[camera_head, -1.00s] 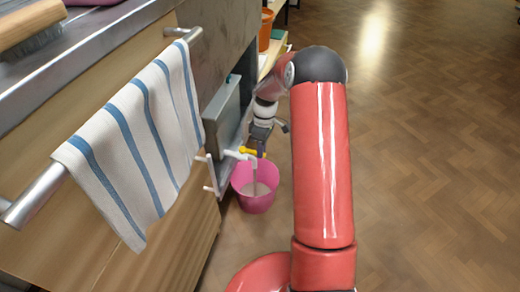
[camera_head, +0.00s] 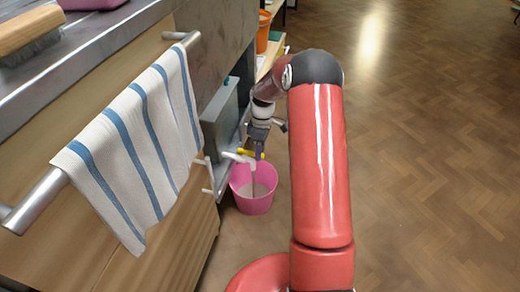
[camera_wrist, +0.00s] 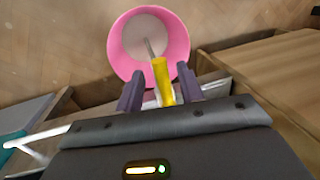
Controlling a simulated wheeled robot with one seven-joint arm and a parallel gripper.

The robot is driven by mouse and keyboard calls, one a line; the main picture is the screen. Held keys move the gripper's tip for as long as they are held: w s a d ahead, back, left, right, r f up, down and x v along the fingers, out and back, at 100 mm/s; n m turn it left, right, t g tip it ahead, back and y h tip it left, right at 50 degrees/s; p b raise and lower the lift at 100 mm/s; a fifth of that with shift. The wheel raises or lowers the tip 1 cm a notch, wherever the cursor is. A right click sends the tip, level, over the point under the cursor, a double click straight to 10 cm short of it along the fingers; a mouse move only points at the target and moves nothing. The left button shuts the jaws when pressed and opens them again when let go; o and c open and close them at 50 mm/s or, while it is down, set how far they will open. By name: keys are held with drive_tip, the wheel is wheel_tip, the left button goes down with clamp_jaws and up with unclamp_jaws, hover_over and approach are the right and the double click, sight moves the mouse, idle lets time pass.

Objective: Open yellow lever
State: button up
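The yellow lever (camera_head: 245,152) is on a white tap (camera_head: 233,157) low beside the counter. In the wrist view the lever (camera_wrist: 162,82) stands upright between my two dark fingers. My gripper (camera_wrist: 160,72) is open around it; the right finger is close to the lever, and a gap shows on the left. In the head view my gripper (camera_head: 258,143) is at the lever and covers part of it. A pale vertical strip (camera_head: 254,178) runs from the tap down toward a pink bucket (camera_head: 253,204); I cannot tell whether it is spout or liquid.
A steel rail (camera_head: 35,203) with a striped towel (camera_head: 130,145) juts from the counter at left. A grey panel (camera_head: 218,115) stands beside my gripper. An orange pot (camera_head: 263,30) sits on a shelf behind. The wooden floor at right is clear.

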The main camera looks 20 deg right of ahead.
wheel_tip(320, 180, up, 8)
drive_tip(key=w+p, duration=0.1)
drive_tip(key=shift+d+f, duration=0.15)
drive_tip(key=shift+d, duration=0.3)
drive_tip(key=shift+w, duration=0.1)
